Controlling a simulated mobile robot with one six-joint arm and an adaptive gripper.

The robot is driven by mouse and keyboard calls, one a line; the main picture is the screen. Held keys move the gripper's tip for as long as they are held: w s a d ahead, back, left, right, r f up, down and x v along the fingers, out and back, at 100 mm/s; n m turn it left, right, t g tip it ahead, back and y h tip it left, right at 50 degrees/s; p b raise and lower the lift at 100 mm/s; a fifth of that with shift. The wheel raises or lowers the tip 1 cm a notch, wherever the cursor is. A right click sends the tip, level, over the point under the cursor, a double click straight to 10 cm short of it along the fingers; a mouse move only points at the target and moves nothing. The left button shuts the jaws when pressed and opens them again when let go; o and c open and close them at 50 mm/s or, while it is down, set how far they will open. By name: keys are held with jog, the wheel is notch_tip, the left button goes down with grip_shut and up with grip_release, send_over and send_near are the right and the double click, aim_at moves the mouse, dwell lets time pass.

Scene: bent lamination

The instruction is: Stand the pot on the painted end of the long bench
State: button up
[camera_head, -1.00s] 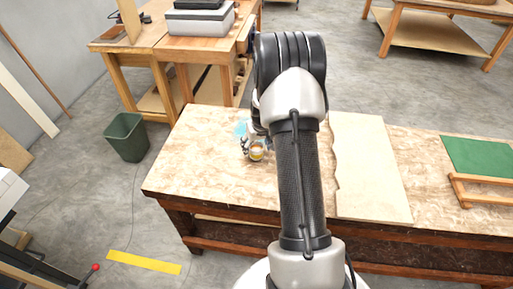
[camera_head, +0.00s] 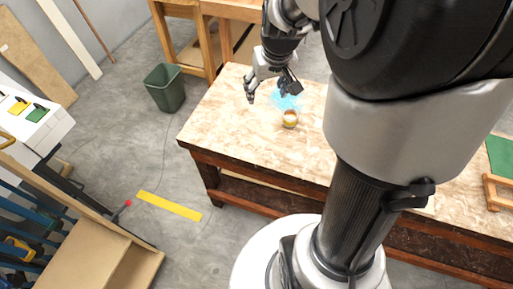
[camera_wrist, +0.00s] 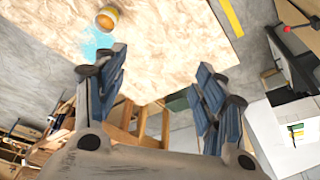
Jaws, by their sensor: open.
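The pot (camera_head: 290,119) is small, pale with a yellow-orange band, and stands on the long bench (camera_head: 235,130) near its left end. The painted patch (camera_head: 288,99) is light blue and lies on the bench top just behind the pot; whether the pot's base overlaps its edge I cannot tell. In the wrist view the pot (camera_wrist: 107,18) is at the top left, beside the blue patch (camera_wrist: 97,44). My gripper (camera_head: 270,95) is open and empty above the bench, to the left of the pot and apart from it. Its fingers (camera_wrist: 160,75) spread wide in the wrist view.
A green bin (camera_head: 165,88) stands on the floor left of the bench. A green mat (camera_head: 502,155) and a wooden frame (camera_head: 500,192) are on the bench's right part. A yellow strip (camera_head: 169,206) marks the floor. My arm hides the bench's middle.

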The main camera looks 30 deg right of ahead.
jog(key=s+a+r+n, duration=0.1)
jog(key=s+a+r, duration=0.2)
jog(key=s+a, duration=0.4)
jog(key=s+a+r+n+t, duration=0.1)
jog(key=s+a+r, duration=0.2)
jog(key=s+a, duration=0.5)
jog(key=s, duration=0.5)
jog(key=shift+s+r+n+y, duration=0.15)
jog(key=shift+r+n+y, duration=0.15)
jog(key=shift+r+y, duration=0.1)
jog(key=shift+c, duration=0.5)
